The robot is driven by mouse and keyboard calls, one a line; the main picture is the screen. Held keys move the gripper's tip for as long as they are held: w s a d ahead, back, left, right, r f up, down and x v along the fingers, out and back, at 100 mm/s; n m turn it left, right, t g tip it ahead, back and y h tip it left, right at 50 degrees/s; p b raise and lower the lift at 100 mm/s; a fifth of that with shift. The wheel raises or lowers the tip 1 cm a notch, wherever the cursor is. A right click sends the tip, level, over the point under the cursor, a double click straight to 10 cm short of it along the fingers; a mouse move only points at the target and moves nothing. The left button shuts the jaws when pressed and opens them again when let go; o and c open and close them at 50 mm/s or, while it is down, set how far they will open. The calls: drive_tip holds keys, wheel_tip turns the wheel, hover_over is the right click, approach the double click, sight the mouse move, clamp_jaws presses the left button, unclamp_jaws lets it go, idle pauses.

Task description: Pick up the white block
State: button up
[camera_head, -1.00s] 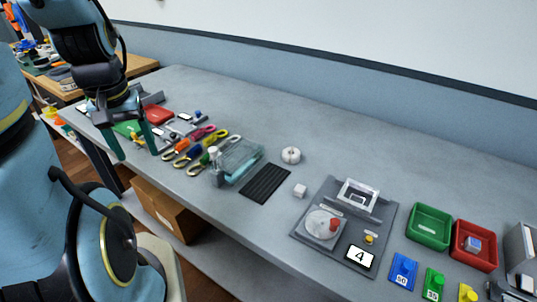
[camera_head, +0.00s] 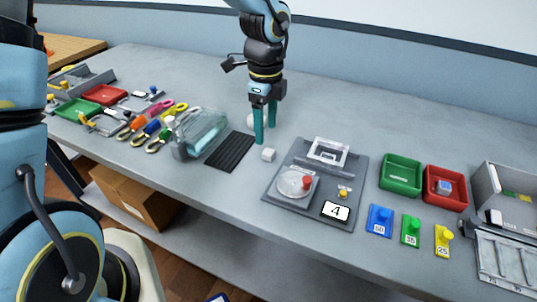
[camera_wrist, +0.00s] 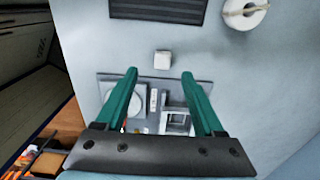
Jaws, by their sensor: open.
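The white block (camera_head: 268,155) is a small cube on the grey table, between the black ribbed mat and the grey board with the round dial. It also shows in the wrist view (camera_wrist: 163,60), upper middle, beyond the fingertips. My gripper (camera_head: 265,141) has two teal fingers pointing down, just behind and left of the block in the head view. In the wrist view my gripper (camera_wrist: 160,72) is open with nothing between its fingers. The block looks apart from both fingers.
A white roll (camera_wrist: 245,12) stands near the block, partly hidden behind my fingers in the head view. The black mat (camera_head: 230,150) lies left. The grey board (camera_head: 318,180) with a dial and clear frame lies right. Green (camera_head: 401,175) and red (camera_head: 445,188) trays are further right.

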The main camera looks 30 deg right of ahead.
sight(268, 152)
drive_tip(key=shift+d+f+p, duration=0.15)
drive_tip(key=shift+f+p, duration=0.25)
drive_tip(key=shift+f, duration=1.4)
drive_tip(key=shift+d+f+p, duration=0.15)
drive_tip(key=shift+f+p, duration=0.2)
drive_tip(key=shift+f, duration=1.4)
clamp_jaws()
